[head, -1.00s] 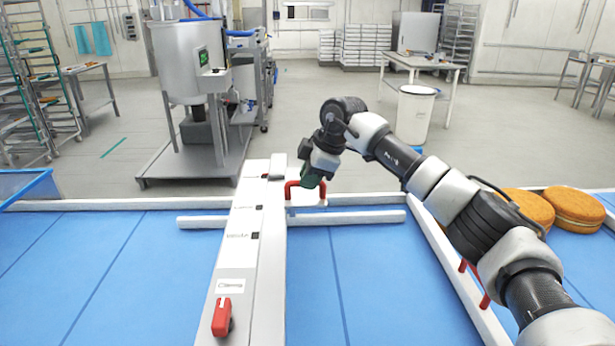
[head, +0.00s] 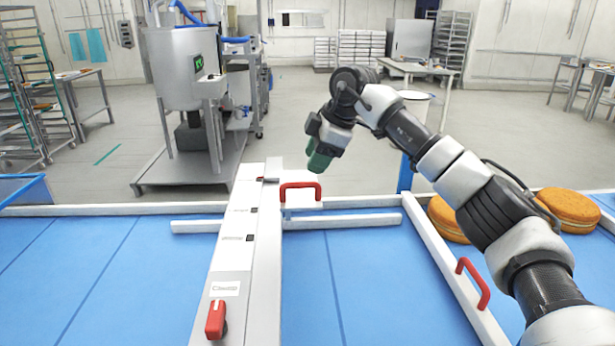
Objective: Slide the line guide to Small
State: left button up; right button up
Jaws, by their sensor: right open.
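The line guide is a pale rail (head: 345,221) lying across the blue belt, with a white block and a red handle (head: 301,190) at its far middle. The block sits beside the far part of a white beam (head: 231,262) that carries several small labels and dark square marks; the label print is too small to read surely. My right gripper (head: 318,163) is open and empty, above and just behind the red handle, apart from it. My left gripper is not in view.
A red knob (head: 216,320) sits at the beam's near end. Another red handle (head: 473,283) is on the right side rail (head: 452,264). Round orange cakes (head: 568,209) lie at the right, beyond my arm. The blue belt (head: 110,275) is clear at left.

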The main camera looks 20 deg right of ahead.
jog(key=shift+v, duration=2.2)
